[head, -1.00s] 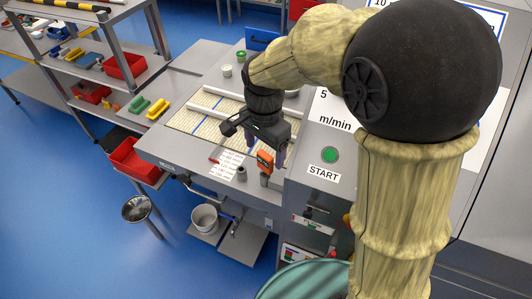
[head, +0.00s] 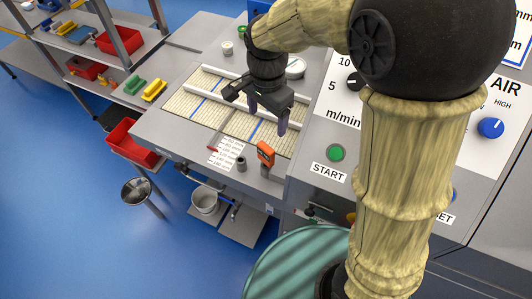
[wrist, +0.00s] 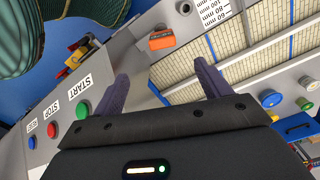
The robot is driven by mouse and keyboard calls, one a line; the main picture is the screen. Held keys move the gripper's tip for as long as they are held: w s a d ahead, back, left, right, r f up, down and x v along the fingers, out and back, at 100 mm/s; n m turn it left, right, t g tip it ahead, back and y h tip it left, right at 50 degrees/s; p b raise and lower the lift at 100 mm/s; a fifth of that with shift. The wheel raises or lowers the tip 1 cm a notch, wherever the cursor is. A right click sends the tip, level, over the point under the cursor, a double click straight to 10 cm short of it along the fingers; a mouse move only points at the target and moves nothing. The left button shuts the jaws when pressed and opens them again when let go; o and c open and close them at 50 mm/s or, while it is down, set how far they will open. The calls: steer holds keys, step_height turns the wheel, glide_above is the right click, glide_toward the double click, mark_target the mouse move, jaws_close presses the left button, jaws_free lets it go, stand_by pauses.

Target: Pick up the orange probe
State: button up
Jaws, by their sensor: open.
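The orange probe (head: 265,152) stands at the front edge of the grey bench, near the START panel, its orange head on a dark lower part. It also shows at the top middle of the wrist view (wrist: 162,39). My gripper (head: 267,117) is open and empty, above the mesh conveyor and behind the probe in the head view. In the wrist view its two purple fingers (wrist: 161,88) are spread wide, with the probe beyond and between them, not touching. The probe's lower part is largely hidden in the wrist view.
The machine panel with the green START button (head: 336,153) rises close on the right.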

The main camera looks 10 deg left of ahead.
mark_target(267, 148)
step_height(267, 148, down, 12)
steer(key=p, duration=0.3)
steer(key=shift+f, duration=0.1)
stand_by(0.3)
steer(key=shift+w+a+f+p, duration=0.1)
steer(key=shift+f+p, duration=0.6)
steer(key=shift+f, duration=0.6)
steer(key=shift+w+a+f+p, duration=0.1)
steer(key=shift+f+p, duration=0.6)
steer(key=shift+f, duration=0.55)
steer(key=shift+c, duration=0.5)
steer(key=c, duration=1.1)
steer(key=shift+r, duration=0.15)
step_height(267, 148, up, 10)
steer(key=b, duration=0.3)
